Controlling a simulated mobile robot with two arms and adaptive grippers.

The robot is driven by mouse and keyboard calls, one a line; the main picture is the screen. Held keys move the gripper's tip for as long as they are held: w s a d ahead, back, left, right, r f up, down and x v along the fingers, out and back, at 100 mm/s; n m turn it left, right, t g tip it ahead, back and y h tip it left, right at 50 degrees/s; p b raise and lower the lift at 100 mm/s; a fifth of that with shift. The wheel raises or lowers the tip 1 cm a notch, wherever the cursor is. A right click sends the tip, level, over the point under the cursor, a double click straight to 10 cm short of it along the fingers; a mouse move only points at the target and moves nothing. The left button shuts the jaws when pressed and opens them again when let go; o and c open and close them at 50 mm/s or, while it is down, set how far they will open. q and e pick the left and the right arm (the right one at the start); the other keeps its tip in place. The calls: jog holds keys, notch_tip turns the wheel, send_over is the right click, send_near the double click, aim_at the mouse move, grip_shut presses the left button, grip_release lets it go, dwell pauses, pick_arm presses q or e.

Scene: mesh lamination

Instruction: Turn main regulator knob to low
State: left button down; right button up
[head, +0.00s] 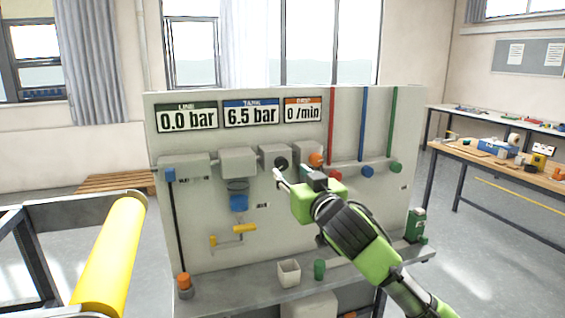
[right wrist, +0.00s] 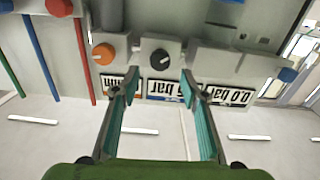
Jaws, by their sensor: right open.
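A black knob (head: 281,162) sits on a grey box on the panel, with a light pointer mark; it is probably the main regulator knob. It also shows in the right wrist view (right wrist: 160,57), between and beyond my fingertips. My right gripper (head: 291,174) is in front of the panel, just below the black knob in the head view. In the right wrist view its fingers (right wrist: 157,76) are spread with nothing between them. I cannot tell whether they touch the knob. My left gripper is not in view.
An orange knob (head: 316,159) is close beside the black one. Displays read line 0.0 bar (head: 187,119), tank 6.5 bar (head: 251,113) and 0 /min (head: 303,110). A white cup (head: 289,273) and green cylinder (head: 319,270) stand on the shelf below. A yellow rail (head: 108,255) is at left.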

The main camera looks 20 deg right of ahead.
aim_at(283, 165)
jog(key=w+p, duration=0.1)
jog(key=w, duration=0.6)
jog(key=shift+w+a+p, duration=0.1)
jog(key=shift+w+p, duration=0.2)
jog(key=shift+p, duration=0.05)
jog(key=shift+c, duration=0.3)
jog(key=c, duration=1)
